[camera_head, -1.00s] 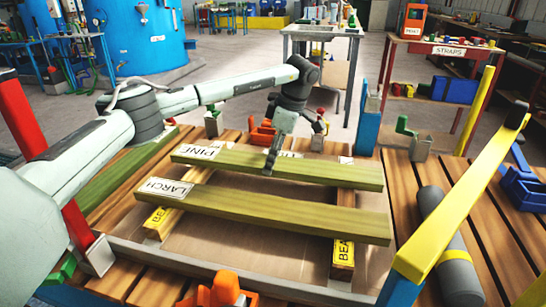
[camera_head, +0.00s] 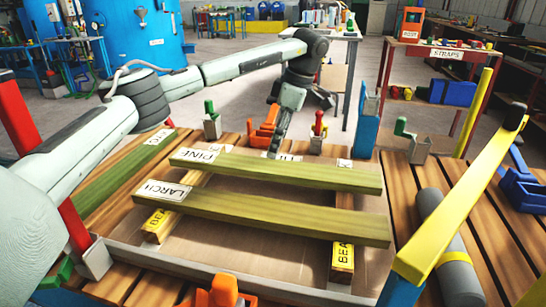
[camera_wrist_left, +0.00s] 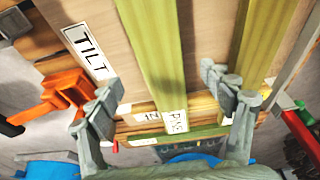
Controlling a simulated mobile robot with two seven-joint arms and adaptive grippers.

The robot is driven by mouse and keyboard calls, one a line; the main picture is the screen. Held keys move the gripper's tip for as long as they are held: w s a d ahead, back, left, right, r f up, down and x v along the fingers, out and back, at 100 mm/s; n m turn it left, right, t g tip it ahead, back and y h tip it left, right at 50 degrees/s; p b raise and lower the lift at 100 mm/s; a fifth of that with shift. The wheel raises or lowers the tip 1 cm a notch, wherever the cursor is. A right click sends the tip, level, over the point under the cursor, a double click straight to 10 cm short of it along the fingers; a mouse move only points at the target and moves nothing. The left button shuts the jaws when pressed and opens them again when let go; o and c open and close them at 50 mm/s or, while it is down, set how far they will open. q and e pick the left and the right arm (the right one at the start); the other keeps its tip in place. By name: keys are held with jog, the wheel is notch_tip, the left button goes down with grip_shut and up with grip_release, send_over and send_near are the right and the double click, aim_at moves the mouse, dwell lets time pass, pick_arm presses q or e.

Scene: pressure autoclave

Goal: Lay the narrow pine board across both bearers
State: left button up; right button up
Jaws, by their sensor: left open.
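The green-tinged pine board (camera_head: 290,173), labelled PINE, lies across the left bearer (camera_head: 158,222) and the right bearer (camera_head: 343,225). The matching larch board (camera_head: 280,217) also spans both bearers, nearer the front. My left gripper (camera_head: 275,152) is open at the pine board's far side, with no board held. In the left wrist view the pine board (camera_wrist_left: 156,55) runs between the spread fingers of the gripper (camera_wrist_left: 168,92), clear of both. The boards hide the bearers' middle parts. My right gripper is out of view.
A TILT label (camera_wrist_left: 88,50) lies beyond the pine board. Orange (camera_head: 264,128), green and red handled clamps stand along the back edge. A yellow bar (camera_head: 460,200) and a grey cylinder (camera_head: 452,240) occupy the right side. Another board (camera_head: 118,178) lies at left.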

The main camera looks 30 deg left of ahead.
aim_at(284, 167)
pick_arm(q)
jog(key=v, duration=0.6)
jog(key=shift+a, duration=0.1)
jog(key=shift+f, duration=0.1)
